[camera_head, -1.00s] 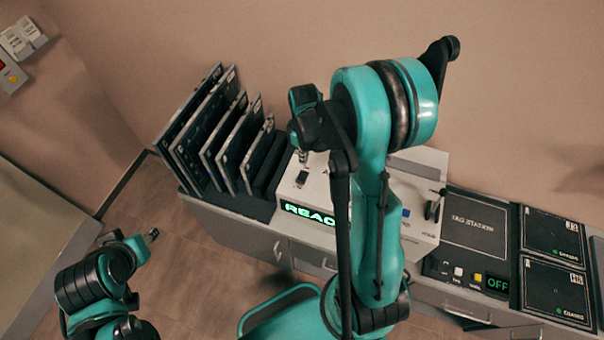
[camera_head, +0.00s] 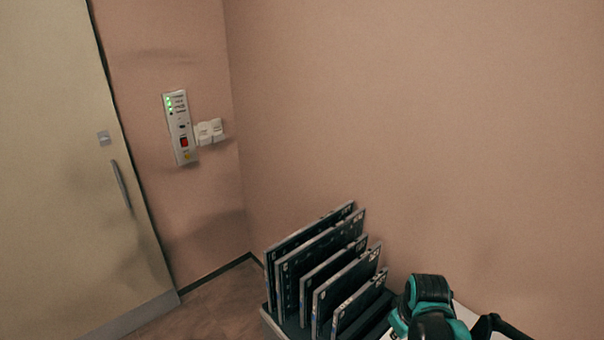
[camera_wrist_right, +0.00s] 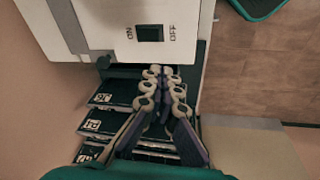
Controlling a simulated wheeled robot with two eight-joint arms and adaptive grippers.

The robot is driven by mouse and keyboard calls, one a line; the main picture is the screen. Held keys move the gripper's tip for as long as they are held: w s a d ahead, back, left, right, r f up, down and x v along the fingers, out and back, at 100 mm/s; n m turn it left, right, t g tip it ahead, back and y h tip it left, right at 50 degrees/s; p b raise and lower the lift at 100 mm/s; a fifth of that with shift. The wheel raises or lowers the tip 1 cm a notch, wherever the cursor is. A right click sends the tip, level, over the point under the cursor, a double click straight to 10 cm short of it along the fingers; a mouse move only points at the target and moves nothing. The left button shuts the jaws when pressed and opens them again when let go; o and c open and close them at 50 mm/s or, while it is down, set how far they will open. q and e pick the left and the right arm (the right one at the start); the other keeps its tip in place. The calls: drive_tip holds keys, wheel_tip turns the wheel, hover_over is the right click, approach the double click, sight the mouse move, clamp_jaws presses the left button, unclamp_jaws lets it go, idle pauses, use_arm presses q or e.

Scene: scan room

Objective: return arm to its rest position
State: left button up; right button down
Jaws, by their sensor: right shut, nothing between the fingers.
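My right gripper (camera_wrist_right: 161,73) shows in the right wrist view. Its fingers are shut and hold nothing. The fingertips appear just below a white panel with a dark switch (camera_wrist_right: 149,33) marked ON and OFF. I cannot tell whether they touch anything. Part of my teal and black right arm (camera_head: 430,300) shows at the bottom right of the head view, beside the rack; its gripper is not visible there. My left arm and left gripper are in neither view.
A dark rack of upright panels (camera_head: 330,270) stands against the wall in the head view. The panels also lie beneath the fingers in the wrist view (camera_wrist_right: 112,93). A wall unit with green lights (camera_head: 180,128) is near a pale door (camera_head: 60,170). Bare floor (camera_wrist_right: 260,75) is right of the white panel.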

drive_tip(key=s+a+f+m+t+b, duration=0.4)
drive_tip(key=s+a+m+b, duration=0.1)
drive_tip(key=s+b, duration=0.3)
drive_tip(key=shift+s+a+f+t+b, duration=0.15)
drive_tip(key=shift+a+f+t+b, duration=0.15)
drive_tip(key=shift+a+b, duration=0.45)
drive_tip(key=shift+d+r, duration=0.1)
drive_tip(key=shift+d, duration=0.1)
